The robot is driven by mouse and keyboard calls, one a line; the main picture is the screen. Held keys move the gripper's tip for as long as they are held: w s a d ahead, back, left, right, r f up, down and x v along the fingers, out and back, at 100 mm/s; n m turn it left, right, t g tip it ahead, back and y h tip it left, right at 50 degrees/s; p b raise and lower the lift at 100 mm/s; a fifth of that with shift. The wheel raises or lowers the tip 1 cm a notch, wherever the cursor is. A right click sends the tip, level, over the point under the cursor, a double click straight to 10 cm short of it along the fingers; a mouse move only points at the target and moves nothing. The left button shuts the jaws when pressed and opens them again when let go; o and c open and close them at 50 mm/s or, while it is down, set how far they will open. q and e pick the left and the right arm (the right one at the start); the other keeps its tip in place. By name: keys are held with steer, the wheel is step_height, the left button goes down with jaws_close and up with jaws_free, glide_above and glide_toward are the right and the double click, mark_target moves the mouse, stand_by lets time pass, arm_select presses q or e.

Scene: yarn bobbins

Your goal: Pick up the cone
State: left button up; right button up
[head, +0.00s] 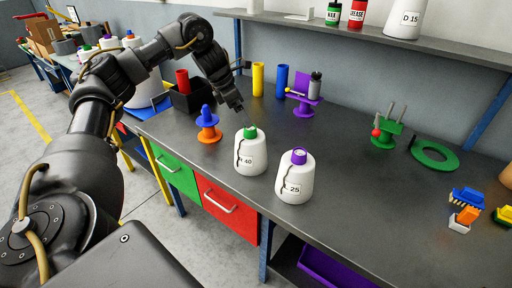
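A white yarn cone with a green top (251,158), label reading about "40", stands upright near the front edge of the workbench. A second white cone with a purple top (295,180), labelled "25", stands upright just to its right. My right gripper is not in view.
An orange spool holder with a blue piece (207,126) stands left of the cones. Yellow (258,79) and blue (281,81) cylinders and a purple stand (304,100) are behind. The bench's middle is clear.

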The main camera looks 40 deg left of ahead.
mark_target(252, 132)
arm_select(q)
steer(key=f, duration=0.1)
steer(key=f+b, duration=0.1)
steer(key=f, duration=0.1)
steer(key=shift+w+d+f, duration=0.15)
steer(key=shift+w+f, duration=0.05)
steer(key=shift+f, duration=0.1)
steer(key=shift+x, duration=0.9)
steer(key=shift+w, duration=0.15)
steer(key=shift+d+f, duration=0.15)
steer(key=p+x, duration=0.1)
steer(key=x, duration=0.2)
steer(key=shift+w+d+f, duration=0.1)
steer(key=shift+w+f, duration=0.2)
steer(key=shift+w+d+f, duration=0.1)
steer(key=shift+w+f, duration=0.05)
steer(key=shift+f, duration=0.25)
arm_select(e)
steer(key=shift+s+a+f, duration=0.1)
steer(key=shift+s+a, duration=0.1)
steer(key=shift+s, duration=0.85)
